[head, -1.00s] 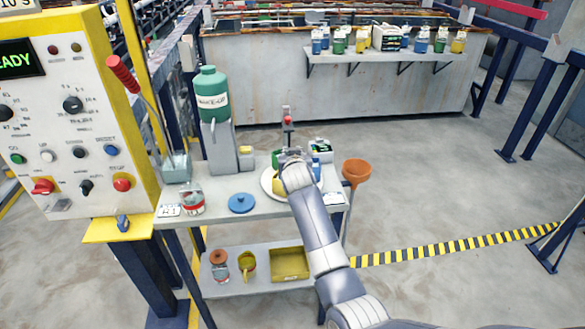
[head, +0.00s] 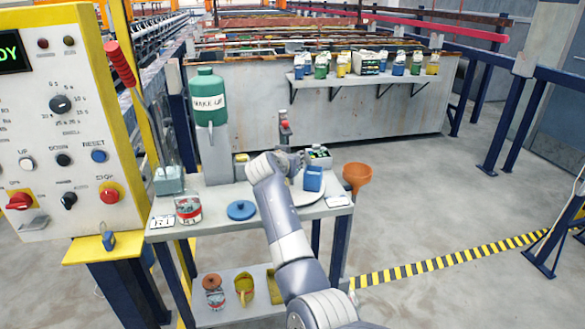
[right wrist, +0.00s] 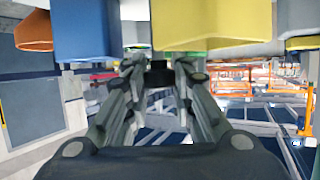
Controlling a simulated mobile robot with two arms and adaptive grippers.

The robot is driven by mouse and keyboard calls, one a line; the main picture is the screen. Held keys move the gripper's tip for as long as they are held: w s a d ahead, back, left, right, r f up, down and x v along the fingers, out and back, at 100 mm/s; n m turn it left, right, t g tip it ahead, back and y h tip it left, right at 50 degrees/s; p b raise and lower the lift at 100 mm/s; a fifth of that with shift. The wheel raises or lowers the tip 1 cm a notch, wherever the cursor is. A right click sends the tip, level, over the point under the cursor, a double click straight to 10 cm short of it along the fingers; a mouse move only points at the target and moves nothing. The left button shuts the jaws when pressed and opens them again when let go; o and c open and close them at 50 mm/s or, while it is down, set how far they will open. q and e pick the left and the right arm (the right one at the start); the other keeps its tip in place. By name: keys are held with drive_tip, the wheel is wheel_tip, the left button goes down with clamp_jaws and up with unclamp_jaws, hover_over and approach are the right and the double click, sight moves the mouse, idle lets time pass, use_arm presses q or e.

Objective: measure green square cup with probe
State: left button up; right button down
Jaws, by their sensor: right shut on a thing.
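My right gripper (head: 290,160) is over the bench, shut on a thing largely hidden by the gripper. A grey upright piece with a red top, seemingly the probe (head: 284,127), rises just behind the fingers. In the right wrist view the fingers (right wrist: 160,72) close around a dark piece. The wrist view shows a blue cup (right wrist: 85,30), a yellow cup (right wrist: 197,22) and a green sliver (right wrist: 192,54), perhaps the green square cup, which my arm hides in the head view. My left gripper is not in view.
An orange funnel (head: 356,175) is at the bench's right end. A green bottle (head: 209,97) on a grey stand, a blue lid (head: 241,210) and a red-and-white jar (head: 188,209) are to the left. A control panel (head: 65,110) stands at far left.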

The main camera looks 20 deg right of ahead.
drive_tip(key=shift+r, duration=0.1)
idle(0.3)
drive_tip(key=c, duration=1.6)
unclamp_jaws()
drive_tip(key=shift+c, duration=0.2)
wheel_tip(320, 180, up, 10)
drive_tip(key=shift+f, duration=0.1)
